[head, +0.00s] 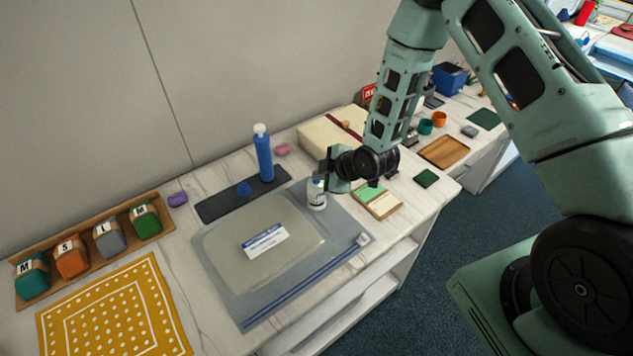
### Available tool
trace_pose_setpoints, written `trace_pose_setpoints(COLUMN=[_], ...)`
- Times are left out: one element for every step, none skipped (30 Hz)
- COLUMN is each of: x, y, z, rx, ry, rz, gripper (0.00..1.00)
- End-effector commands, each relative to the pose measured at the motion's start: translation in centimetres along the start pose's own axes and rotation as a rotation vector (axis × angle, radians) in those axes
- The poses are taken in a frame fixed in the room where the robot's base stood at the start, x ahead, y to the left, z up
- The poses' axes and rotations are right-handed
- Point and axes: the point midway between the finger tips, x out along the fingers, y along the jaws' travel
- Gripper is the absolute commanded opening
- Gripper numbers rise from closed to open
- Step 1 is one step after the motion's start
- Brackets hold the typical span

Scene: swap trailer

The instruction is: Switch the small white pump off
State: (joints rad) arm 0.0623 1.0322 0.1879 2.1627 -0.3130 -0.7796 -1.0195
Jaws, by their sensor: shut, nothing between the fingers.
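The small white pump (316,197) stands upright at the back right corner of a clear storage bag (220,268) on the counter. The bag holds a flat beige item with a white and blue label (265,241). My gripper (321,178) is shut and empty, right at the pump's top. It hides part of the top, so I cannot see the switch. I cannot tell whether the fingertips touch the pump or whether it is running.
A blue bottle (264,157) stands on a dark mat (215,206) behind the bag. A beige box (318,138) is behind my gripper. A notepad (377,202) lies to the right. A tray (160,197) of rolled cloths and a yellow cloth (112,315) are left.

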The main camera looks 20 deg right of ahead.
Motion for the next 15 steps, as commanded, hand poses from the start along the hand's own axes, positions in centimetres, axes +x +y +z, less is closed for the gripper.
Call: trace_pose_setpoints(x=[0.07, 0.09, 0.12, 0.14, 0.16, 0.11, 0.10, 0.10, 0.07, 0.03, -0.03, -0.13, -0.22, -0.32, -0.48], y=[-0.06, -0.08, -0.10, -0.11, -0.13, -0.09, -0.09, -0.08, -0.06, -0.03, 0.01, 0.09, 0.17, 0.25, 0.37], z=[0.05, 0.06, 0.08, 0.10, 0.11, 0.08, 0.08, 0.07, 0.06, 0.03, -0.01, -0.09, -0.16, -0.24, -0.36], rx=[0.000, 0.000, 0.000, 0.000, 0.000, 0.000, 0.000, 0.000, 0.000, 0.000, 0.000, 0.000, 0.000, -0.001, -0.001], ry=[0.000, 0.000, 0.000, 0.000, 0.000, 0.000, 0.000, 0.000, 0.000, 0.000, 0.000, 0.000, 0.000, 0.000, 0.000], rz=[0.000, 0.000, 0.000, 0.000, 0.000, 0.000, 0.000, 0.000, 0.000, 0.000, 0.000, 0.000, 0.000, 0.000, 0.000], gripper=[0.00, 0.00, 0.00, 0.00, 0.00, 0.00, 0.00, 0.00, 0.00, 0.00, 0.00, 0.00, 0.00, 0.00, 0.00])
